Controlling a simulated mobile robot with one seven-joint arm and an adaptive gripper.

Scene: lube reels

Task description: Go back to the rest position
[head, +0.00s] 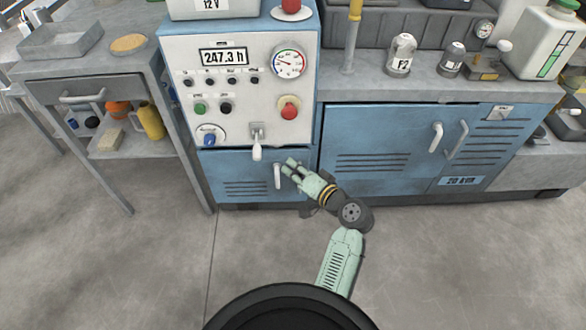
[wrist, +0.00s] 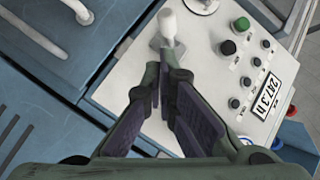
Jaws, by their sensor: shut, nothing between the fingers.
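My gripper (head: 291,165) is in front of the blue cabinet, just below and to the right of the panel's lever, in the head view. In the wrist view my gripper (wrist: 164,72) has its fingers together with nothing between them. The white-handled lever (head: 257,145) hangs down on the control panel (head: 240,75). In the wrist view the lever (wrist: 168,28) shows just beyond the fingertips; whether they touch it I cannot tell. My arm reaches up from the bottom of the head view.
A lower cabinet door with a handle (head: 278,176) is close beside my gripper. Double blue doors (head: 400,150) stand to the right. A grey side table (head: 90,80) with a drawer and shelf is at left. The floor (head: 460,260) in front is clear.

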